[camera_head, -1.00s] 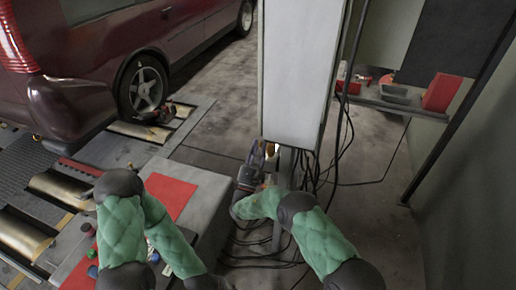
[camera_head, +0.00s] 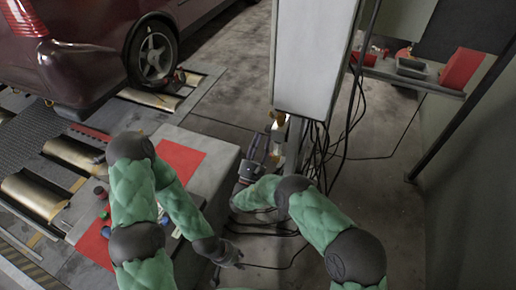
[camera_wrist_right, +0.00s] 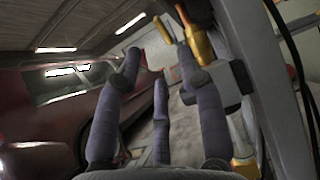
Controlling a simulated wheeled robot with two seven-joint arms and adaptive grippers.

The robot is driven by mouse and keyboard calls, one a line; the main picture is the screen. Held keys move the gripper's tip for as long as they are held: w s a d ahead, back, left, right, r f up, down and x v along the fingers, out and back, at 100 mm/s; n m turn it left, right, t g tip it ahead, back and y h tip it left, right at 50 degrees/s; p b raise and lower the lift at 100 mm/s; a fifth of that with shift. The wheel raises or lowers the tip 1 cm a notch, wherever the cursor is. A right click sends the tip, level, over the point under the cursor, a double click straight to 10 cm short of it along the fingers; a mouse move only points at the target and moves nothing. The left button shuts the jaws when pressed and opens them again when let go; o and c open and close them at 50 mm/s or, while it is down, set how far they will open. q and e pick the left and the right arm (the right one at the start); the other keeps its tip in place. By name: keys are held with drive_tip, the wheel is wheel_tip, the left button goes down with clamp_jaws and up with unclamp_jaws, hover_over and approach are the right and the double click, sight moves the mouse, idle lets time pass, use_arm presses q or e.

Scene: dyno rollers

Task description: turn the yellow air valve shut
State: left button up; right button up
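The yellow air valve (camera_head: 279,118) shows as a small yellow-orange part just under the tall grey cabinet. In the right wrist view, a yellow lever (camera_wrist_right: 163,27) stands near a brass-yellow body (camera_wrist_right: 201,42), above a grey block on the post. My right gripper (camera_head: 262,147) is low beside the post, close to the valve. In the right wrist view its long fingers (camera_wrist_right: 158,65) are spread with a gap between them; one reaches up beside the yellow parts. I cannot tell whether it touches them. My left gripper (camera_head: 230,256) is lower, over the floor beside the grey bench, apart from the valve.
The tall cabinet (camera_head: 304,60) stands on a narrow post with black cables (camera_head: 318,150) hanging around it. A grey bench (camera_head: 205,165) with a red panel is at left. A dark red car (camera_head: 80,50) stands on rollers. A shelf (camera_head: 420,82) is at right.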

drive_tip(key=shift+v, duration=1.35)
